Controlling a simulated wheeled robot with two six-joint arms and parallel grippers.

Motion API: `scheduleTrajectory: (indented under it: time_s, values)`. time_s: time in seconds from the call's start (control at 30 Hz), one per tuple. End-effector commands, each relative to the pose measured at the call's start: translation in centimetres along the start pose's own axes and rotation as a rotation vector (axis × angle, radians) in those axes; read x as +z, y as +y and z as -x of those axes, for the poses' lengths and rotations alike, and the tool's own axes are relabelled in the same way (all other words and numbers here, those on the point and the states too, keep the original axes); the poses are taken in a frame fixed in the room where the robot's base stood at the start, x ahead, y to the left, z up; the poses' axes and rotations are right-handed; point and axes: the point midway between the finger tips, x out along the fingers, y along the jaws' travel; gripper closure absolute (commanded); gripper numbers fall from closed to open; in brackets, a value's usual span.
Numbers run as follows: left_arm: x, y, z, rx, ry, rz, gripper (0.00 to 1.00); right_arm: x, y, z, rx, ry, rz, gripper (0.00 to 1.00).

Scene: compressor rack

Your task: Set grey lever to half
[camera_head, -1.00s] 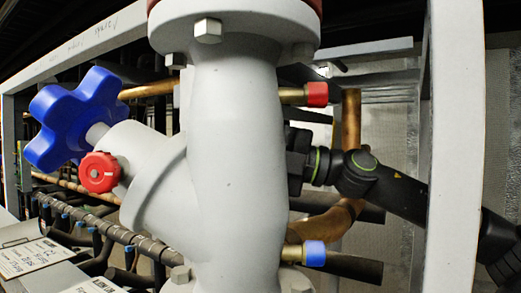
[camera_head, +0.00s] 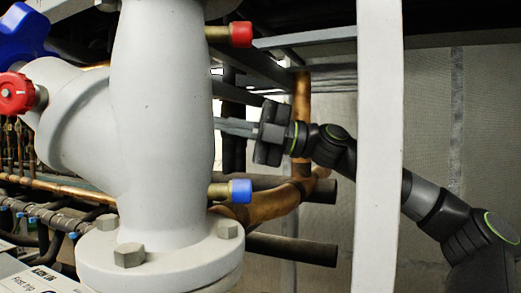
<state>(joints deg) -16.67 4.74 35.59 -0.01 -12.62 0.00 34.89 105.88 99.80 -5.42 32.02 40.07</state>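I cannot make out a grey lever in the head view. A large grey valve body (camera_head: 165,120) fills the left half and hides what lies behind it. A blue star-shaped handwheel (camera_head: 22,38) and a red knob (camera_head: 14,94) sit at its left. My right gripper (camera_head: 225,127) comes in from the right, behind the white upright, and points left. Its dark housing shows, with narrow grey finger parts reaching toward the valve body's right edge. Their tips are at or behind that edge, so I cannot tell whether they are open or touch anything. My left gripper is not in view.
A white upright post (camera_head: 378,150) stands in front of my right arm. Copper pipes (camera_head: 301,110), a red-capped stub (camera_head: 241,34) and a blue-capped stub (camera_head: 240,190) lie around the gripper. A bolted flange (camera_head: 165,265) is below. Mesh panels stand behind on the right.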

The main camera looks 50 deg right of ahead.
Motion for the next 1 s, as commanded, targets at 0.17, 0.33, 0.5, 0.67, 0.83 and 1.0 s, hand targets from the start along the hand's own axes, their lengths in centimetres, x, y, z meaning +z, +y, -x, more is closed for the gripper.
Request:
scheduleTrajectory:
  time_s: [0.17, 0.33, 0.5, 0.67, 0.83, 1.0]
  values:
    - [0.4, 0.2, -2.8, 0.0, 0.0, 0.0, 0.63, 0.5, -0.5, 1.9, 0.003, -0.003, 0.002, 1.0]
    - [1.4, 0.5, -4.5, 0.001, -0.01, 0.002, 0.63, 0.9, -0.5, 3.7, 0.003, -0.002, 0.002, 1.0]
    - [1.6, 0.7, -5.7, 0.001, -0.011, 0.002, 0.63, 1.3, -0.2, 5.2, 0.002, -0.002, 0.001, 1.0]
    - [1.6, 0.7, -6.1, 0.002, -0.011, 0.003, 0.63, 1.5, -0.1, 5.9, 0.002, 0.0, 0.001, 1.0]
    - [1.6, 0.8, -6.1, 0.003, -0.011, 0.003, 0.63, 1.5, 0.1, 6.0, 0.001, 0.001, 0.0, 1.0]
    - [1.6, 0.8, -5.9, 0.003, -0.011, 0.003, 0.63, 2.0, 0.0, 6.1, 0.006, -0.009, 0.006, 1.0]
